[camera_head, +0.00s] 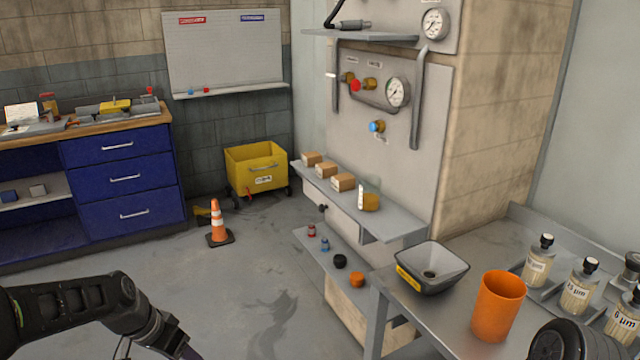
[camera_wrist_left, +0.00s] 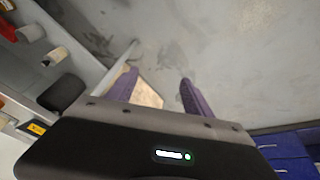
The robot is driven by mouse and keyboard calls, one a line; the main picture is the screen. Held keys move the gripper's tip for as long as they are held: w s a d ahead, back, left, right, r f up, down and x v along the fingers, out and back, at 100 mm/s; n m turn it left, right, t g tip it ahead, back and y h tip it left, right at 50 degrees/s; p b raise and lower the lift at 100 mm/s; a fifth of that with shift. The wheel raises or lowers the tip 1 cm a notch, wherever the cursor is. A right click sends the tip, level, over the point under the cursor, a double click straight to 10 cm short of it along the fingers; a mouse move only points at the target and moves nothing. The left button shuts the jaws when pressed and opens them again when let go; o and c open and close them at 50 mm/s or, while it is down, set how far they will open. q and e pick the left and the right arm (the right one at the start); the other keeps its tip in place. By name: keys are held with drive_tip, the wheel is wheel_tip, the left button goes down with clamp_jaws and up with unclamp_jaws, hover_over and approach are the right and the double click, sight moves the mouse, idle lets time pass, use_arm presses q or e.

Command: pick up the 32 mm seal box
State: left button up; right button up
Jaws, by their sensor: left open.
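My left gripper (camera_wrist_left: 159,80) is open, with two purple fingers in the left wrist view. A tan patch shows beyond and between the fingers; I cannot tell what it is. In the head view, my left arm is low at the bottom left, well apart from the boxes. My right gripper is not in view.
A yellow-orange item (camera_head: 371,202) stands near the boxes. The lower shelf (camera_head: 318,258) holds small parts. A bench at right carries a grey hopper (camera_head: 432,268), an orange cup (camera_head: 498,306) and several bottles. A cone (camera_head: 217,224) and yellow bin (camera_head: 257,165) stand behind open floor.

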use_arm(q)
drive_tip(key=s+d+f+n+g, duration=0.1)
drive_tip(key=s+d+f, duration=0.1)
drive_tip(key=d+f, duration=0.5)
drive_tip(key=s+d+f+n, duration=0.15)
drive_tip(key=d+f, duration=0.25)
drive_tip(key=f, duration=0.5)
drive_tip(key=s+d+f+n, duration=0.1)
drive_tip(key=s+d+f, duration=0.5)
drive_tip(key=s, duration=0.3)
drive_tip(key=s+d+f+n+g+h, duration=0.1)
drive_tip(key=s+d+f, duration=0.5)
drive_tip(key=s, duration=0.3)
drive_tip(key=shift+d+n+g+h, duration=0.3)
drive_tip(key=shift+d+n, duration=0.05)
drive_tip(key=shift+d, duration=0.1)
drive_tip(key=shift+c, duration=0.6)
